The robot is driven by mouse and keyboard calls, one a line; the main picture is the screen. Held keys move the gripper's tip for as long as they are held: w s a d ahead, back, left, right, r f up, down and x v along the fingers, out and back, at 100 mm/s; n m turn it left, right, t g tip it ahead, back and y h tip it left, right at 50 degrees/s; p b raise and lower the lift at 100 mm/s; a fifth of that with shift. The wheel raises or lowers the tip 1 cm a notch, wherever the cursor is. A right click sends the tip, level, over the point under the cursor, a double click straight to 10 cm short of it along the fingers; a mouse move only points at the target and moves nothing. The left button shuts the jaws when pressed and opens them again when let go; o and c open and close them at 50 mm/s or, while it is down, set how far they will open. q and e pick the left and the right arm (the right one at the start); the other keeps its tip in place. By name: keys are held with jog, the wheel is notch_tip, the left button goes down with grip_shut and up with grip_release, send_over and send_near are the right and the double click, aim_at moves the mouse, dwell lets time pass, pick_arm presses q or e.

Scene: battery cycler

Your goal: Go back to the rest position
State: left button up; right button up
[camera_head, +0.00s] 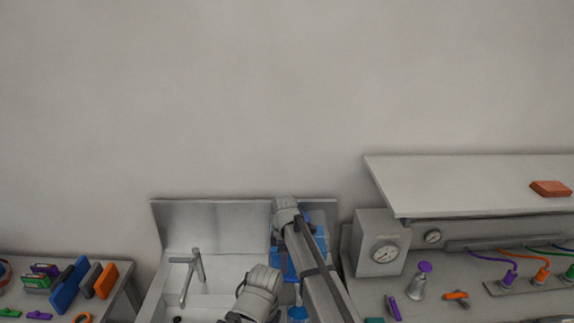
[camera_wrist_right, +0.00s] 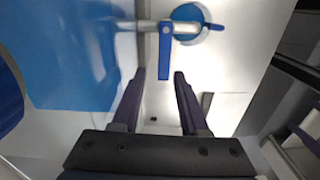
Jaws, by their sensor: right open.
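My right arm (camera_head: 322,277) reaches up from the bottom of the head view, in front of the sink area. Its gripper is not clearly seen there. My left gripper is not in view.
A sink with a tap (camera_head: 190,272) and blue equipment (camera_head: 284,262) lie around the arm. A gauge box (camera_head: 381,243) and a shelf (camera_head: 470,180) stand to the right. A left bench holds several coloured items, including a blue one (camera_head: 69,287). The wall above is clear.

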jog(key=s+d+m, duration=1.7)
jog(key=s+m, duration=0.1)
jog(key=s, duration=0.3)
pick_arm(q)
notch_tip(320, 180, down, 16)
jog(key=b, duration=1.6)
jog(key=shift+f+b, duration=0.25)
jog(key=shift+b, duration=0.05)
pick_arm(e)
jog(key=s+a+f+n, duration=0.2)
jog(key=a+f, duration=0.3)
jog(key=f, duration=0.3)
jog(key=s+a+f+n+h, duration=0.1)
jog(key=s+a+f+n, duration=0.1)
jog(key=a+f, duration=0.4)
notch_tip(320, 180, down, 2)
jog(key=shift+s+a+f, duration=0.2)
jog(key=shift+s+a, duration=0.05)
jog(key=shift+s, duration=0.15)
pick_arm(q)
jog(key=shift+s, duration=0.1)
